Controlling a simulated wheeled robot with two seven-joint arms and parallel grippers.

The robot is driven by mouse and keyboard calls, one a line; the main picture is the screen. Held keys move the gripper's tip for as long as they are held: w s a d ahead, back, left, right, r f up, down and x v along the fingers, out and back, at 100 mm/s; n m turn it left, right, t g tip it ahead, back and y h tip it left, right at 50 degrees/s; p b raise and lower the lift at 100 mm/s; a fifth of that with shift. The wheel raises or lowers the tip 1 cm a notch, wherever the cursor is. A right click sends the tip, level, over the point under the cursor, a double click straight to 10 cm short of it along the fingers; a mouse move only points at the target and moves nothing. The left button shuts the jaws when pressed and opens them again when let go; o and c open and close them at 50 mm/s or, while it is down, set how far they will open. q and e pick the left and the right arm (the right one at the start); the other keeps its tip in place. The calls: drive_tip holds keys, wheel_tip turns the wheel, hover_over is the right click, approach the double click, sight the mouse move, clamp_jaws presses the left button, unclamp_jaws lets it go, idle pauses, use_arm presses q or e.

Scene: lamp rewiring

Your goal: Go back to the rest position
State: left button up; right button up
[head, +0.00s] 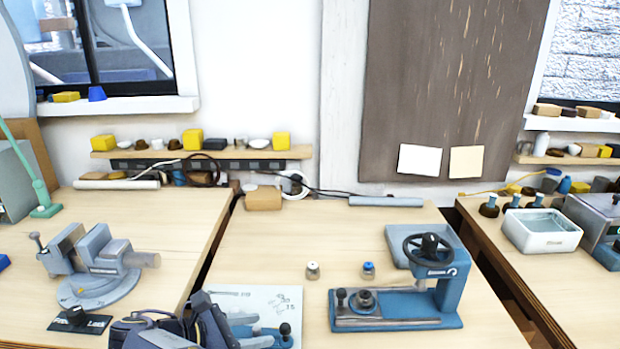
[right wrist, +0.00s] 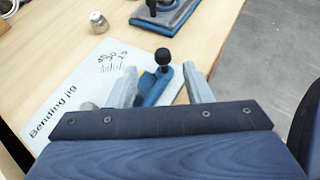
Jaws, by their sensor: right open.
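My right gripper (head: 222,316) is at the bottom left of the head view, over the left edge of a white sheet. In the right wrist view the right gripper (right wrist: 160,88) is open, its two grey fingers apart. A blue bending jig (right wrist: 152,90) with a black knob shows in the gap between the fingers. I cannot tell whether the fingers touch it. The jig (head: 270,332) is partly cut off at the bottom of the head view. My left gripper is not in view.
The white sheet (head: 262,298) lies on the middle table. Two small jars (head: 313,271) (head: 368,271) stand behind it. A blue press (head: 440,300) is to the right, a grey vise (head: 95,265) to the left. The table behind the jars is mostly clear.

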drive_tip(key=s+d+r+m+g+y, duration=0.2)
drive_tip(key=d+m+g+y, duration=0.6)
drive_tip(key=d, duration=1.4)
drive_tip(key=s+d+m+t+y, duration=0.3)
drive_tip(key=s+d+m, duration=0.2)
drive_tip(key=s+m, duration=0.4)
drive_tip(key=s+d+f+m+t+y, duration=0.1)
drive_tip(key=s+d+m+t+y, duration=0.2)
drive_tip(key=s+d+m, duration=0.2)
drive_tip(key=s+m, duration=0.3)
drive_tip(key=m, duration=0.1)
drive_tip(key=shift+s, duration=0.35)
